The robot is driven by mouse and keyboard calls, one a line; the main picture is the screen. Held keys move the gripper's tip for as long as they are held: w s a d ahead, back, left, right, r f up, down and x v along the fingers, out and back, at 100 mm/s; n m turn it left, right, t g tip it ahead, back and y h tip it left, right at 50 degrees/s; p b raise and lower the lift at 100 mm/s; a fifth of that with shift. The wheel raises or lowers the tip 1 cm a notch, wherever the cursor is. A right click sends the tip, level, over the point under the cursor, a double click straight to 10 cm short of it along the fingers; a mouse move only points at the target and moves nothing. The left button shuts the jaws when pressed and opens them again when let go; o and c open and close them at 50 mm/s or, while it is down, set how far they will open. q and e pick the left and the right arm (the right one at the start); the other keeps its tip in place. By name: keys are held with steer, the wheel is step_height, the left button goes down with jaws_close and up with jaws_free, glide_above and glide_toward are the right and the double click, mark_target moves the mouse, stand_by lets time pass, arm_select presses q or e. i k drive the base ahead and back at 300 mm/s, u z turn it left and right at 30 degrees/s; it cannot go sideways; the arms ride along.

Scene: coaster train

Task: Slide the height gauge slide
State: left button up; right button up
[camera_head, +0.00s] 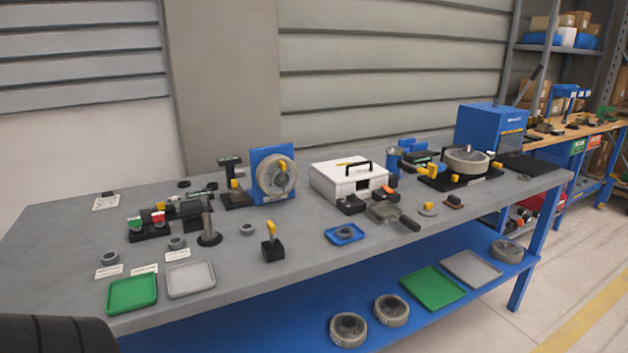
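A small upright instrument (233,183) with a dark base, a post, a dark-and-green top piece and a yellow part stands at the back of the grey workbench (310,255). It looks like the height gauge, but it is too small to be sure which part is the slide. It stands just left of a blue block with a round grey dial (277,176). Neither of my grippers is in view, and nothing is seen touching the instrument.
Left and in front of the instrument are a short post on a round base (209,233), a dark fixture (150,224), a green tray (132,293) and a grey tray (191,279). A white case (345,178) stands right of the dial. A yellow-handled block (272,249) stands near the front edge.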

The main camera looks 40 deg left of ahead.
mark_target(234, 186)
steer(key=z, duration=0.15)
steer(key=i, duration=0.65)
steer(key=u, duration=2.8)
